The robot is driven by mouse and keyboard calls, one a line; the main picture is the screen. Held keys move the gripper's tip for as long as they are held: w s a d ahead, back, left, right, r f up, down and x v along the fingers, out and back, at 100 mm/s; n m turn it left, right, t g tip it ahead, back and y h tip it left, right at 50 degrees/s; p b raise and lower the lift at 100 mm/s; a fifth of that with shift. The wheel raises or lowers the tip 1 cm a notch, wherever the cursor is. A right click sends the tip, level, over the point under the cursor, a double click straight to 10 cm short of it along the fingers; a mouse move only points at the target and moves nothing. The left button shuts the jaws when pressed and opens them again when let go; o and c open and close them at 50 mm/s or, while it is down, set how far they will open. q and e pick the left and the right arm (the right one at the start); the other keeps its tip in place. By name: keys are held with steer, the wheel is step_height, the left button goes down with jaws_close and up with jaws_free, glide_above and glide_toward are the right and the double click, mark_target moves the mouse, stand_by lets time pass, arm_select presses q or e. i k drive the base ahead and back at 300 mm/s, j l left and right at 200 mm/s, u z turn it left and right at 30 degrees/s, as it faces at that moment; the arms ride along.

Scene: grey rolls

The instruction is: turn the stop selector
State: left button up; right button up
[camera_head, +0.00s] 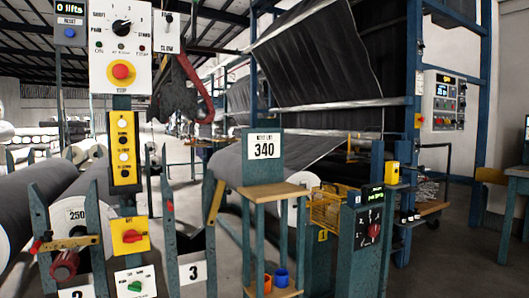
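Several rotary controls show in the head view; I cannot read which one is labelled as the stop selector. A teal box at right has a red-pointer dial (373,231) on its dark face, under a small green-lit display (375,196). A white panel (100,53) at upper left carries a black rotary knob (121,28) among numbers, with a red button on a yellow ring (121,72) below it. A small white panel at lower left has a green knob (134,287). Neither of my grippers is in view, and nothing touches these controls.
A narrow wooden-topped stand (264,191) with an orange and a blue cup (281,277) stands left of the dial box. Large grey rolls (45,205) lie at left in teal stands. A yellow wire basket (327,211) is behind. Floor at right is mostly open.

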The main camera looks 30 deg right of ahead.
mark_target(120, 28)
steer(key=i+j, duration=0.1)
steer(key=j, duration=0.3)
steer(key=i+j, duration=0.15)
steer(key=j, duration=0.25)
steer(key=i+j, duration=0.1)
steer(key=j, duration=0.3)
steer(key=i+j, duration=0.15)
steer(key=j, duration=0.3)
steer(key=i+j, duration=0.1)
steer(key=j, duration=0.3)
steer(key=i+j, duration=0.1)
steer(key=j, duration=0.3)
